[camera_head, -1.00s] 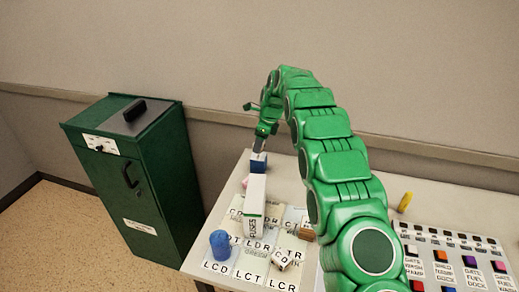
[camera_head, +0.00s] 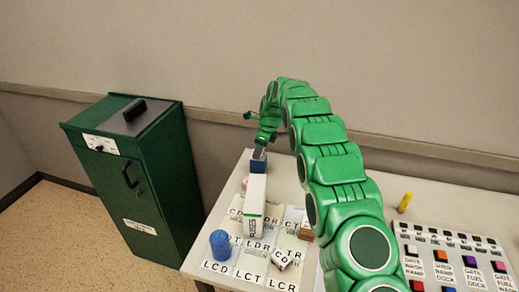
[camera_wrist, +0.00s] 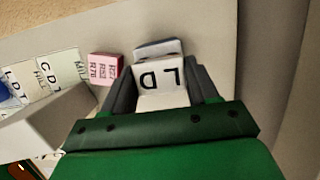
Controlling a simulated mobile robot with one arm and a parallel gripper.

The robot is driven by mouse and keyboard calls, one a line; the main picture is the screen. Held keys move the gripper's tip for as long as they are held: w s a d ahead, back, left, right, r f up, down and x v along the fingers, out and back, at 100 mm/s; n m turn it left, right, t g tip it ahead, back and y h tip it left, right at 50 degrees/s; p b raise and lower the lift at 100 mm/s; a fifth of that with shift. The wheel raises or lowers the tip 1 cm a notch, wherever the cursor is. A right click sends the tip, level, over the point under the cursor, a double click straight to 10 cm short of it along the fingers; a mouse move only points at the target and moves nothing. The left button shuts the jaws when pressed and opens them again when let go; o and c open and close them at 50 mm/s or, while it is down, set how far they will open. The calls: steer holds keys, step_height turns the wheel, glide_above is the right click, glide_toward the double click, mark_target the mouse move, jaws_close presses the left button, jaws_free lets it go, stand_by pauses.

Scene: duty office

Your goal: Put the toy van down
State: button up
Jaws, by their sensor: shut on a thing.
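The toy van (camera_head: 258,165) shows as a small blue body at the back left of the table, under my gripper (camera_head: 260,152). In the wrist view, my gripper (camera_wrist: 162,92) is shut on the van, with one dark finger on each side. The van's white top (camera_wrist: 162,98) carries large black letters, and a grey-blue part shows beyond it. The van is at or very near the table top; I cannot tell whether it bears its weight there. Its underside is hidden.
A white fuses box (camera_head: 254,210) stands close in front of the van. A pink block (camera_wrist: 105,68) is beside it. Lettered cards (camera_head: 250,262), a blue cup (camera_head: 220,243) and a button panel (camera_head: 455,255) are on the table (camera_head: 285,180). A green cabinet (camera_head: 135,180) stands left.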

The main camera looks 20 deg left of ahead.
steer(key=o, duration=1)
steer(key=shift+o, duration=0.2)
steer(key=v, duration=1.2)
steer(key=shift+r, duration=0.1)
